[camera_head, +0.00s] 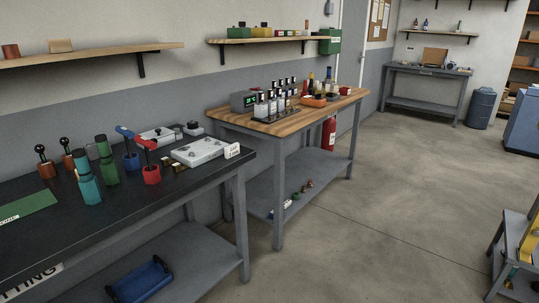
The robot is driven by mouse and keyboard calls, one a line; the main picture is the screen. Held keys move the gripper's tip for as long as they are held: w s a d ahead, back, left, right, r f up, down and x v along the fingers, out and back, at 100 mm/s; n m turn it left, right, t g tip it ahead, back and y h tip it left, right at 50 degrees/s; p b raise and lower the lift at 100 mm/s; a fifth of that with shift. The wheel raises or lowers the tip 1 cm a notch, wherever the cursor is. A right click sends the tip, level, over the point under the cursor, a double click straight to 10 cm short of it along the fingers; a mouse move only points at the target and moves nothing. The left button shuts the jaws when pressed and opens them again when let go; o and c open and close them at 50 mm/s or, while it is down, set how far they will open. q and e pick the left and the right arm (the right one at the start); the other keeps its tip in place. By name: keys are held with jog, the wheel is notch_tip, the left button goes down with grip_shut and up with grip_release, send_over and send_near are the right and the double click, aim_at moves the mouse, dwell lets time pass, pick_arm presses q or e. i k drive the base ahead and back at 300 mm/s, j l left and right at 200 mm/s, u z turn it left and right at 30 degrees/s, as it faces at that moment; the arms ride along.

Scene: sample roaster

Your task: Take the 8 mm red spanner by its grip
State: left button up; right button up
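A red spanner (146,143) stands upright in a red holder (151,175) on the dark bench at the left. Its red upper part sticks out sideways above the holder, and its lower end is hidden inside. A blue spanner (125,131) stands just behind and left of it in a blue holder (131,162). The size marks on both are too small to read. Neither of my grippers shows in this view.
A teal bottle (89,184) and a green bottle (107,165) stand left of the red holder. A pale tray (199,151) with a small white sign lies to its right. A wooden shelf (95,52) hangs above. Open floor (360,220) lies right of the bench.

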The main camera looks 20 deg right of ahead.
aim_at(147, 144)
jog(key=z, duration=0.3)
jog(key=i+u, duration=0.2)
jog(key=i, duration=0.25)
jog(key=i+l+u, duration=0.2)
jog(key=i, duration=0.2)
jog(key=i+l+u, duration=0.2)
jog(key=i, duration=0.2)
jog(key=i+l+u, duration=0.2)
jog(key=i, duration=0.25)
